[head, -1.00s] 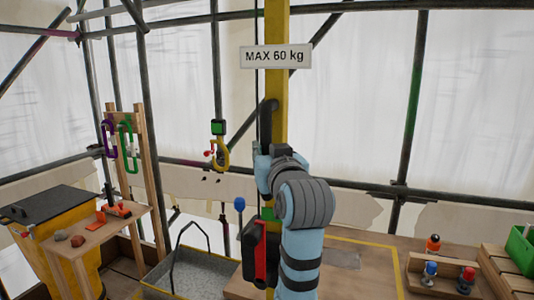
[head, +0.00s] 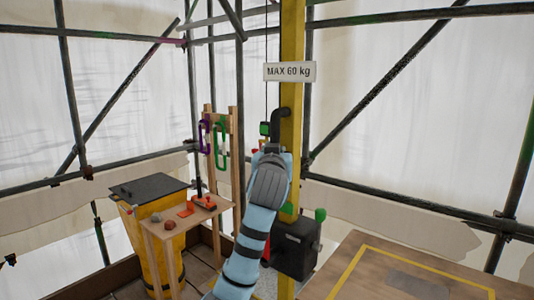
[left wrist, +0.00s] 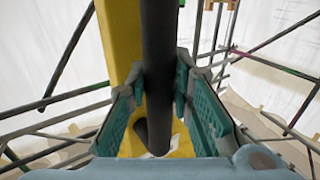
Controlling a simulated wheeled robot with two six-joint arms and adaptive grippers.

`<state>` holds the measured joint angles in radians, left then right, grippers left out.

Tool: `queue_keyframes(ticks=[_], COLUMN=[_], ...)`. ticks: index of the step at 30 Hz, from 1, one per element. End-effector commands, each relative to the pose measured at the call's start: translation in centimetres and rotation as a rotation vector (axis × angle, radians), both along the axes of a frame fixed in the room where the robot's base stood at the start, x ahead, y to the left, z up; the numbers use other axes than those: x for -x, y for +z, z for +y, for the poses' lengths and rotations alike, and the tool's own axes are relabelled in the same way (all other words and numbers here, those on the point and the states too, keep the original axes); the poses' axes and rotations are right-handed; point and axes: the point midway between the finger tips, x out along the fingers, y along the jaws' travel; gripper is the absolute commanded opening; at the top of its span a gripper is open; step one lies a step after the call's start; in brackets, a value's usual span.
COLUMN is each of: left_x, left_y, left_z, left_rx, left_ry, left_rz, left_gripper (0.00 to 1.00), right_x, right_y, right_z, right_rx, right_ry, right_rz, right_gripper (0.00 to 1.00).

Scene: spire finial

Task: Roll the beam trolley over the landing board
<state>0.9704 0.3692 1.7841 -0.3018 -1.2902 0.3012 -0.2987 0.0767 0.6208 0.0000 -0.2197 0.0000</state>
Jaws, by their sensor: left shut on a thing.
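The yellow post (head: 291,60) stands upright, with a black bar handle (head: 281,116) on its left side. My left gripper (head: 268,152) is at this handle, its fingers mostly hidden behind my own wrist. In the left wrist view, the teal finger pads (left wrist: 165,88) are shut on the dark bar (left wrist: 158,45), with the yellow post (left wrist: 118,35) just behind. A board with a yellow outline (head: 345,275), perhaps the landing board, lies at lower right. I cannot make out the beam trolley. My right gripper is not in view.
A MAX 60 kg sign (head: 289,72) is on the post. A black box (head: 295,252) sits low by it. A green-topped hook block (head: 264,128) hangs close left. A wooden stand (head: 235,150), small bench (head: 160,215) and yellow bin (head: 135,205) stand left. Scaffold tubes surround.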

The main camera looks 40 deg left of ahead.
Motion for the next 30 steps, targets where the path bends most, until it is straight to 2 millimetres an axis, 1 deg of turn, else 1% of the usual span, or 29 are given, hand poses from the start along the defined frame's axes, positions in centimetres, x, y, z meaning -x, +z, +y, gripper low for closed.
queue_keyframes(ticks=[3, 12, 13, 16, 26, 29, 30], left_x=[-0.2, -0.1, -0.1, -0.1, 0.0, 1.0, 1.7], left_y=[0.0, 0.1, 0.1, 0.1, 0.0, 0.0, 0.0], left_z=[0.2, 0.4, 0.4, 0.4, 0.1, -0.6, -1.1], left_rx=[0.0, -0.003, -0.004, -0.003, -0.001, -0.001, -0.001], left_ry=[-0.001, 0.002, 0.002, 0.002, -0.001, -0.002, -0.002], left_rz=[0.001, -0.001, -0.002, -0.001, 0.0, -0.002, -0.003], left_gripper=[0.0, 0.0, 0.25, 0.41, 0.41, 0.41, 0.41], right_x=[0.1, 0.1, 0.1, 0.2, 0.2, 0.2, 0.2], right_y=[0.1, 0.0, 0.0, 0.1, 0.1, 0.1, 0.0], right_z=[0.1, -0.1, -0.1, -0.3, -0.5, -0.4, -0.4], right_rx=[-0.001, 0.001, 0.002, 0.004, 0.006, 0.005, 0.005], right_ry=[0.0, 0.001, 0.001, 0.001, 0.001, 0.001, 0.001], right_rz=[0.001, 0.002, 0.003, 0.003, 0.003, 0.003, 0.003], right_gripper=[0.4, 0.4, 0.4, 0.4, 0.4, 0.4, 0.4])
